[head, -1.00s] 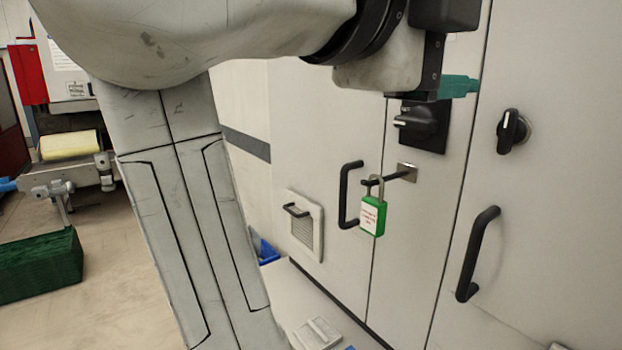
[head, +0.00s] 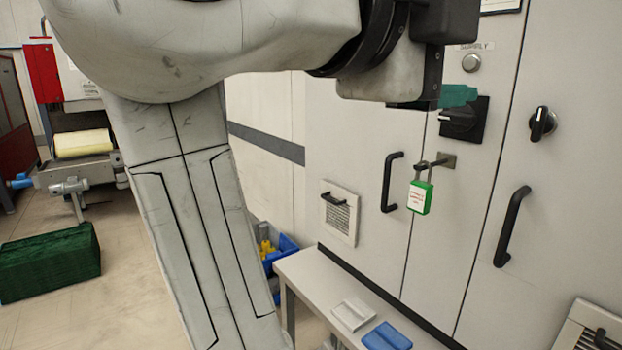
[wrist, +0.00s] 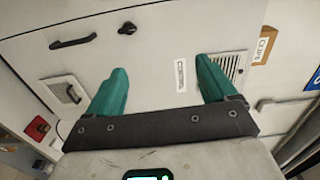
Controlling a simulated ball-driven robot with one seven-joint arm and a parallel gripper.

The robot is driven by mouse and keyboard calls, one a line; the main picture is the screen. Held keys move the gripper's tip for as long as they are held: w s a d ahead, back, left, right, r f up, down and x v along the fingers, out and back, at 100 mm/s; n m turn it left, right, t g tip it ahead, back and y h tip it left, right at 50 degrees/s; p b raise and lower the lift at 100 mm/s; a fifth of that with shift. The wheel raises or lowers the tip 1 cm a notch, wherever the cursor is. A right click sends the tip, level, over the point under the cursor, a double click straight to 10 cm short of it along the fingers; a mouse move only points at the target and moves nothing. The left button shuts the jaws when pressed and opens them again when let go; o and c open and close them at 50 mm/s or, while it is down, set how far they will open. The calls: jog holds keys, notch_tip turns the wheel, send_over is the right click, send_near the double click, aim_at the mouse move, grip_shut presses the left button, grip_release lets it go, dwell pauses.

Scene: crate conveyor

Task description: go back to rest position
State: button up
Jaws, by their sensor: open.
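My gripper has two green fingers and a dark bar; in the wrist view my gripper (wrist: 160,85) is open with nothing between the fingers, facing the pale cabinet front. In the head view one green finger of my gripper (head: 458,96) shows below my arm, in front of the cabinet (head: 360,130); the rest is hidden by my arm. A green padlock (head: 420,197) with a white label hangs from the hasp (head: 440,162) on the cabinet door, apart from my gripper.
The cabinet has black handles (head: 511,226), rotary switches (head: 542,123) and a vent (head: 340,213). A blue bin (head: 286,249) is behind. A green crate (head: 48,262) stands on open floor at left.

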jog(key=w+d+f+n+y, duration=0.25)
jog(key=w+f+n, duration=0.2)
jog(key=f, duration=0.55)
jog(key=w+d+f+n+y, duration=0.2)
jog(key=w+d+f+n, duration=0.3)
jog(key=f, duration=0.6)
jog(key=s+d+f+n+g+y, duration=0.1)
jog(key=d+f+n+y, duration=0.3)
jog(key=f, duration=0.6)
jog(key=s+d+f+n, duration=0.1)
jog(key=s+f+n, duration=0.1)
jog(key=f+n, duration=0.5)
jog(key=s+d+f+n+g+y+b, duration=0.1)
jog(key=s+f+n+g+y+b, duration=0.15)
jog(key=s+f, duration=0.95)
jog(key=s+d+f+n+g+y+b, duration=0.1)
jog(key=s+d+f+n+g+b, duration=0.2)
jog(key=s+f, duration=0.85)
jog(key=s+f+n+g+y+b, duration=0.25)
jog(key=s+f+b, duration=0.35)
jog(key=f, duration=1.1)
notch_tip(320, 180, up, 14)
jog(key=p, duration=1.5)
jog(key=shift+s+r+g+p, duration=0.15)
jog(key=shift+s+g+p, duration=0.1)
jog(key=shift+g+p, duration=0.15)
jog(key=shift+d+m, duration=0.1)
jog(key=shift+m, duration=0.15)
